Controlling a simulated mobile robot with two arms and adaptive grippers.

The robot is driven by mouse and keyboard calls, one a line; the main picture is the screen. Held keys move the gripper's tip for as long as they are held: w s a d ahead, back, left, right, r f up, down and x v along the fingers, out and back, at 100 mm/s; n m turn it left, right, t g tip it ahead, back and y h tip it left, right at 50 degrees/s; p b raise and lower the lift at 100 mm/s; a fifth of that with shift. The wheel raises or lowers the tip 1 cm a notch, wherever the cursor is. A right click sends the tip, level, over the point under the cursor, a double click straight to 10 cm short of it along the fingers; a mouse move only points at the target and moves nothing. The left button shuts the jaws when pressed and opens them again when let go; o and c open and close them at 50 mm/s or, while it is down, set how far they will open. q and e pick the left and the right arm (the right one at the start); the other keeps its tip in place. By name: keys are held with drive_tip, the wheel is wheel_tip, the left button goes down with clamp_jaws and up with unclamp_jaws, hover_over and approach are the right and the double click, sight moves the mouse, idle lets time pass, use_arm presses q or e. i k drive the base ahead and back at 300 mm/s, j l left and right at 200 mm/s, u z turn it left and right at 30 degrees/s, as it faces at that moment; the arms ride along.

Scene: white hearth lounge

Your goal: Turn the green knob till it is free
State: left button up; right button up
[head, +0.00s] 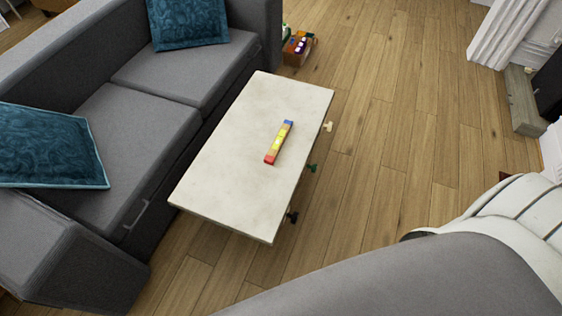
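The green knob (312,168) sticks out from the right long side of the low pale table (230,145). A cream knob (328,126) is farther back on the same side, and a black knob (292,217) is nearer the front. The knobs are small here, so how far the green one is screwed in cannot be told. Neither of my grippers shows in the head view.
A multicoloured bar (278,143) lies on the tabletop. A grey sofa (150,110) with teal cushions stands along the table's left. A small box of coloured items (298,47) is on the floor behind. The wooden floor right of the table is open.

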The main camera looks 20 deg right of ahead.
sight(314, 167)
drive_tip(key=i+l+u, duration=0.1)
drive_tip(key=l+u, duration=0.35)
drive_tip(key=l, duration=0.2)
drive_tip(key=l+u, duration=0.4)
drive_tip(key=l, duration=0.25)
drive_tip(key=k+l+u, duration=0.15)
drive_tip(key=l+u, duration=0.3)
drive_tip(key=l, duration=0.15)
